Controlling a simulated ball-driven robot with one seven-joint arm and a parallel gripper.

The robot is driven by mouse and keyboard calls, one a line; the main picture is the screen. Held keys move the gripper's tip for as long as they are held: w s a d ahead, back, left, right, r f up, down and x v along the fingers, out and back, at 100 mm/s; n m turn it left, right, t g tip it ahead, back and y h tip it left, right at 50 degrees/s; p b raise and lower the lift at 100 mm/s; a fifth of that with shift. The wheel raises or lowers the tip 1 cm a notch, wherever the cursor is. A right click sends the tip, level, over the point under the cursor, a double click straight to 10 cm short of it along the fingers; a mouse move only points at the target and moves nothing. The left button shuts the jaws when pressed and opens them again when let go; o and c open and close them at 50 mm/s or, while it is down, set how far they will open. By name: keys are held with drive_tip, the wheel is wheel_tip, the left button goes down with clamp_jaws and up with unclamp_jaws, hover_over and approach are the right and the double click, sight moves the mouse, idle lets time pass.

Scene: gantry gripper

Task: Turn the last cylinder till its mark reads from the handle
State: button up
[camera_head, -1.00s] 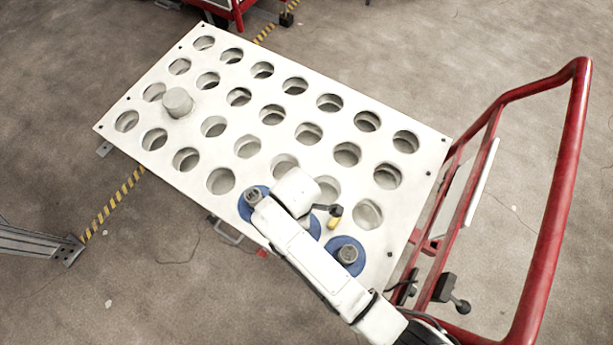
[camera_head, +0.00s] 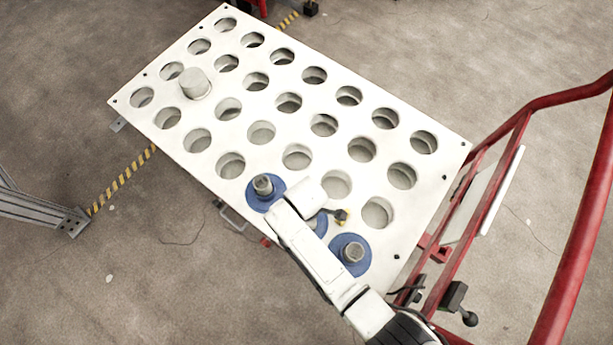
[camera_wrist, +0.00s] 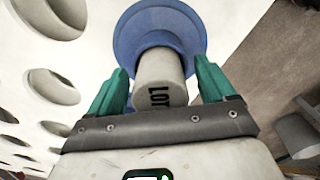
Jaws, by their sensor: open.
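The white plate (camera_head: 290,118) holds three grey cylinders with blue collars along its near edge. The left one (camera_head: 263,185) and the right one (camera_head: 352,252) stand clear. The middle one shows only its blue collar (camera_head: 319,223) beside my arm. In the wrist view a grey cylinder (camera_wrist: 158,72) with a blue collar (camera_wrist: 145,18) stands between the green fingers of my gripper (camera_wrist: 162,68). A dark mark shows on the cylinder's end nearest me, seemingly upside down in that view. The fingers are open on either side; contact is not clear. In the head view my arm hides the fingers.
A lone pale cylinder (camera_head: 195,83) stands on the plate's left part. Many plate holes are empty. A red tubular handle frame (camera_head: 560,97) rises at the right.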

drive_tip(key=shift+c, duration=0.5)
drive_tip(key=c, duration=1)
drive_tip(key=o, duration=1.1)
drive_tip(key=shift+r, duration=0.15)
